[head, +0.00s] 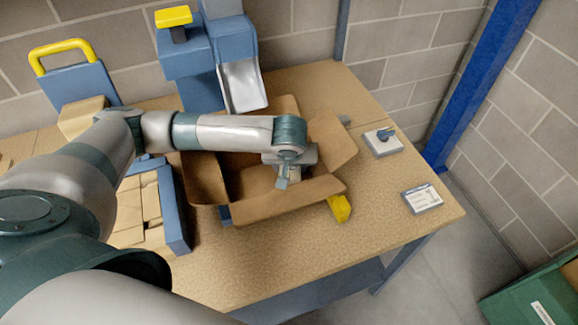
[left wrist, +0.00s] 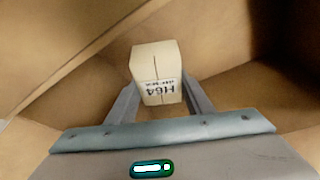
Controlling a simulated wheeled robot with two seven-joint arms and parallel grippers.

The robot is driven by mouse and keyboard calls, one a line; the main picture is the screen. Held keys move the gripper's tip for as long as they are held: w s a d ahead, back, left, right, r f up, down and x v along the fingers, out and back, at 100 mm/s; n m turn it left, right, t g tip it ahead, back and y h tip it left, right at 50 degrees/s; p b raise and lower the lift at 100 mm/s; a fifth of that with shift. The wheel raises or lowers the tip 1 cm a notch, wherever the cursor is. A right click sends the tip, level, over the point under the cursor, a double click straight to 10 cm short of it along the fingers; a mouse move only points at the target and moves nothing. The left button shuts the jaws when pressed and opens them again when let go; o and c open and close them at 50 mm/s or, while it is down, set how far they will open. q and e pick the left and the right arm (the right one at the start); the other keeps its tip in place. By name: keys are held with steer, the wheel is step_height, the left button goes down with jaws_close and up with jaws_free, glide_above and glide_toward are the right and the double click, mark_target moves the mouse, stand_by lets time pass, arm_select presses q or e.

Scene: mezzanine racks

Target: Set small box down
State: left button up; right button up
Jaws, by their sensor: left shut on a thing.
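The small box (left wrist: 156,68) is a pale carton with a printed label reading H64, seen between my fingers in the left wrist view. My left gripper (head: 282,180) reaches down into an open brown cardboard box (head: 290,199) on the table in the head view. My left gripper also shows in the left wrist view (left wrist: 157,92), shut on the small box, with cardboard walls around it. In the head view the small box is hidden by my gripper and arm. I cannot tell whether it touches the carton's floor. My right gripper is not in view.
The open carton's flaps stick outward on the wooden table (head: 370,238). A blue tray (head: 176,215) of small boxes stands left. A blue dispenser (head: 190,62) stands behind. A yellow object (head: 339,208), a label card (head: 422,198) and a grey switch plate (head: 383,142) lie right.

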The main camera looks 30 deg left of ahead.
arm_select(q)
steer(key=shift+s+d+r, duration=0.1)
steer(key=shift+s+d, duration=0.1)
steer(key=shift+s, duration=0.05)
steer(key=o, duration=1.1)
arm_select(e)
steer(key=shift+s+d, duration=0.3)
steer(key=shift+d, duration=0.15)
